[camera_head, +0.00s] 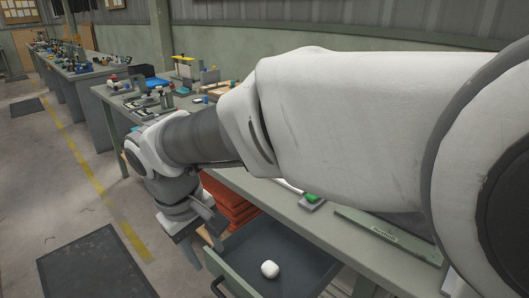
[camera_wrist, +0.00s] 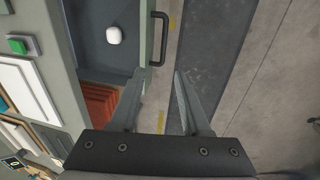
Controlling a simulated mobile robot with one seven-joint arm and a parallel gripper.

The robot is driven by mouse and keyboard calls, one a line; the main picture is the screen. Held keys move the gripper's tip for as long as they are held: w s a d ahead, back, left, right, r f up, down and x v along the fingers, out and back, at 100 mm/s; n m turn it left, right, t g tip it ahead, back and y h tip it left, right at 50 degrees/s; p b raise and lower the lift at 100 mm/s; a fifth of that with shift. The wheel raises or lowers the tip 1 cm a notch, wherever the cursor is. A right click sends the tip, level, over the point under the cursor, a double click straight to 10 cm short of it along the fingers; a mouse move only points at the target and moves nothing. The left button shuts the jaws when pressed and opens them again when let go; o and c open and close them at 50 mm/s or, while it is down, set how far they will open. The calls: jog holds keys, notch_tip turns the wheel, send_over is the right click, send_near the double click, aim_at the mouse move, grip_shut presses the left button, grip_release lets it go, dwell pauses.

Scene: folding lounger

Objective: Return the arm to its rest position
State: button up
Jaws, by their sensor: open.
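My arm reaches across the head view from the right edge toward the lower left, in front of the workbench. My gripper (camera_wrist: 157,88) shows in the wrist view with two grey fingers spread apart and nothing between them. In the head view the gripper (camera_head: 205,245) hangs low beside the drawer, partly hidden by the wrist. An open drawer (camera_head: 300,262) holds one small white rounded object (camera_head: 269,269). The white object (camera_wrist: 114,35) also shows in the wrist view, above and left of the fingers and apart from them.
The drawer handle (camera_wrist: 158,38) sticks out close to the fingers. The workbench (camera_head: 335,222) carries tools, a green button (camera_head: 310,197) and a ruler-like bar (camera_head: 388,235). Orange-red folded material (camera_head: 228,203) lies below it. A dark mat (camera_head: 95,265) lies on open floor at left.

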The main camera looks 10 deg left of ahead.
jog(key=d+r+m+t, duration=0.1)
jog(key=d+r+m, duration=0.1)
jog(key=d, duration=0.6)
jog(key=d+r+m, duration=0.3)
jog(key=d, duration=0.6)
jog(key=s+d+m+t+y, duration=0.1)
jog(key=s+d+m+t, duration=0.35)
jog(key=d, duration=0.75)
notch_tip(320, 180, up, 14)
jog(key=s+g+p, duration=0.1)
jog(key=p, duration=1.4)
jog(key=shift+s+r+m+g, duration=0.25)
jog(key=shift+s+m+g, duration=0.1)
